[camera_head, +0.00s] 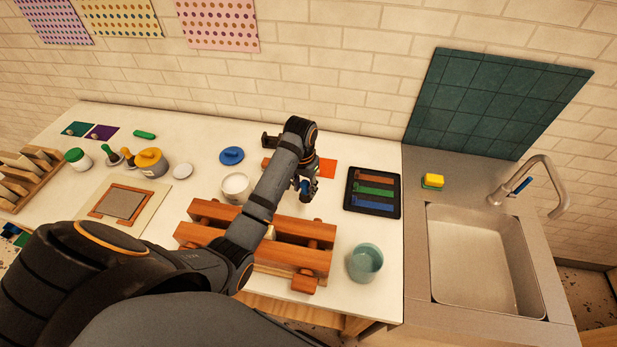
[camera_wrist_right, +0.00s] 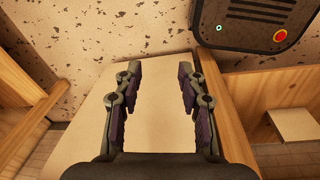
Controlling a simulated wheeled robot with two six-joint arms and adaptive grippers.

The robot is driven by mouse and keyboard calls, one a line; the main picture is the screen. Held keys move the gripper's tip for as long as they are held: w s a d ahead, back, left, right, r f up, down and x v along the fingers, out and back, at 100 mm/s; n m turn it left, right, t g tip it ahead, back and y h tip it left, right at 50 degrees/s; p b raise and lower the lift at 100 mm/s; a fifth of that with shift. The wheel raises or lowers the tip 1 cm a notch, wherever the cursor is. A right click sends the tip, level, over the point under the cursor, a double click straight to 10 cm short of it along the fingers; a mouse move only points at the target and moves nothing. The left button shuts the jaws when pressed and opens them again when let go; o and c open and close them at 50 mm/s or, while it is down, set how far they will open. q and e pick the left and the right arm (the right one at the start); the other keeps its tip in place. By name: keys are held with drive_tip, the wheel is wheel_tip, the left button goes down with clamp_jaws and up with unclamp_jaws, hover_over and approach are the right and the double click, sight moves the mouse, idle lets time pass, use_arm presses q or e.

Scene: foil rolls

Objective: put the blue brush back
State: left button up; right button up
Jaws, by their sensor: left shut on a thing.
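The blue brush (camera_head: 306,186) is mostly hidden by my left gripper; only a small blue part shows. My left gripper (camera_head: 303,190) is shut on it, above the counter between the white pot and the black tray. The black tray (camera_head: 348,207) has a red, a green and a blue strip, the blue one nearest the front. My right gripper (camera_wrist_right: 160,68) is open and empty in the right wrist view, above a pale surface; it is not in the head view.
A wooden rack (camera_head: 317,262) stands under my left arm, with a teal cup (camera_head: 365,263) to its right. An orange mat (camera_head: 328,168) lies behind the gripper. A blue lid (camera_head: 232,155) and white pot (camera_head: 236,185) are left. The sink (camera_head: 480,260) is far right.

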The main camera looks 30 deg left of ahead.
sight(303, 198)
use_arm(q)
drive_tip(key=shift+s+r, duration=0.1)
drive_tip(key=shift+r, duration=0.2)
drive_tip(key=shift+a+f, duration=0.2)
drive_tip(key=shift+f, duration=0.05)
drive_tip(key=shift+w+a+f+g, duration=0.15)
drive_tip(key=shift+w+a+f, duration=0.1)
drive_tip(key=shift+f, duration=0.25)
drive_tip(key=shift+w+a+f+g, duration=0.15)
drive_tip(key=shift+a+f, duration=0.1)
drive_tip(key=shift+f, duration=0.25)
drive_tip(key=f, duration=0.3)
drive_tip(key=f+b, duration=0.1)
drive_tip(key=shift+s+d+f, duration=0.2)
drive_tip(key=shift+d+f, duration=0.1)
drive_tip(key=shift+f, duration=0.05)
drive_tip(key=shift+w+a+f, duration=0.1)
drive_tip(key=shift+f, duration=0.6)
use_arm(e)
drive_tip(key=shift+w+a+f, duration=0.25)
drive_tip(key=shift+w+a, duration=0.15)
drive_tip(key=shift+w, duration=0.1)
drive_tip(key=shift+a, duration=0.2)
drive_tip(key=shift+w+a, duration=0.1)
drive_tip(key=shift+a, duration=0.15)
use_arm(q)
drive_tip(key=shift+f+b, duration=0.2)
drive_tip(key=shift+b, duration=0.1)
use_arm(e)
drive_tip(key=shift+d, duration=0.3)
